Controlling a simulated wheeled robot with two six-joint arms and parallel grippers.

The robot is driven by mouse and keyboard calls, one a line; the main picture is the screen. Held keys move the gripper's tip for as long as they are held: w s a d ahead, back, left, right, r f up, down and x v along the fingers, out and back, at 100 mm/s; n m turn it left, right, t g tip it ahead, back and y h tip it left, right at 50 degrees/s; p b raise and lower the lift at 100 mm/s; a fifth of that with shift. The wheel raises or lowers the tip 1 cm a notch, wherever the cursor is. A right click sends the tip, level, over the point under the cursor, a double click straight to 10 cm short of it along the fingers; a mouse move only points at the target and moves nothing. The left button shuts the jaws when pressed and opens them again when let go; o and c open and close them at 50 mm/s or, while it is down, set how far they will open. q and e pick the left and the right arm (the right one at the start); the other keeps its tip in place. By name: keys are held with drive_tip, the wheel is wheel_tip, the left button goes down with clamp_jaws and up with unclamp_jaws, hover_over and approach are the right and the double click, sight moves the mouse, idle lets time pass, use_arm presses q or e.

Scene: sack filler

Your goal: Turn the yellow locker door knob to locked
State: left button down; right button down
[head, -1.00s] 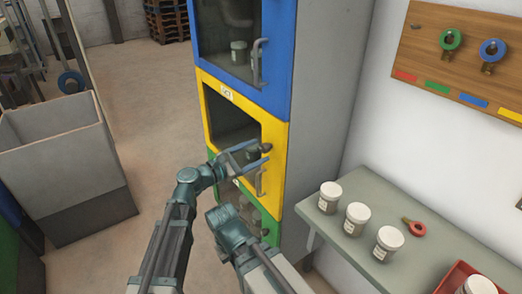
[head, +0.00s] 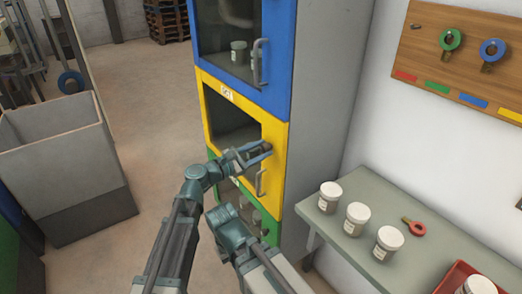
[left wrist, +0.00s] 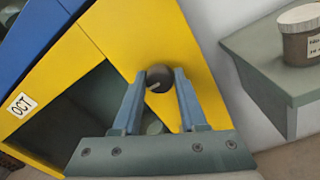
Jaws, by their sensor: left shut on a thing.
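The yellow locker door (head: 278,135) is the middle door of the stacked locker and is closed in its frame. Its dark round knob (left wrist: 160,79) sits near the door's right edge, with a small pale mark on its face. My left gripper (head: 266,150) is shut on the knob, one finger on each side, as the left wrist view also shows. In the head view the fingers partly hide the knob. The door's grey bar handle (head: 260,183) hangs just below the gripper.
A blue door (head: 278,75) is above and a green door (head: 270,230) below. At right, a grey bench (head: 345,187) holds white-lidded jars (head: 329,196) and a red-ringed key (head: 413,228). A key board (head: 465,60) hangs on the wall. A grey bin (head: 65,165) stands left.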

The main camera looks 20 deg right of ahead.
use_arm(q)
drive_tip(key=shift+m, duration=0.3)
drive_tip(key=m, duration=0.3)
drive_tip(key=shift+m, duration=0.3)
drive_tip(key=m+b, duration=0.1)
drive_tip(key=m, duration=0.3)
drive_tip(key=shift+m, duration=0.3)
drive_tip(key=m, duration=0.4)
drive_tip(key=shift+m+h, duration=0.4)
drive_tip(key=shift+m+g, duration=0.3)
drive_tip(key=shift+m, duration=2.1)
drive_tip(key=shift+f, duration=0.1)
drive_tip(key=shift+c, duration=2.3)
unclamp_jaws()
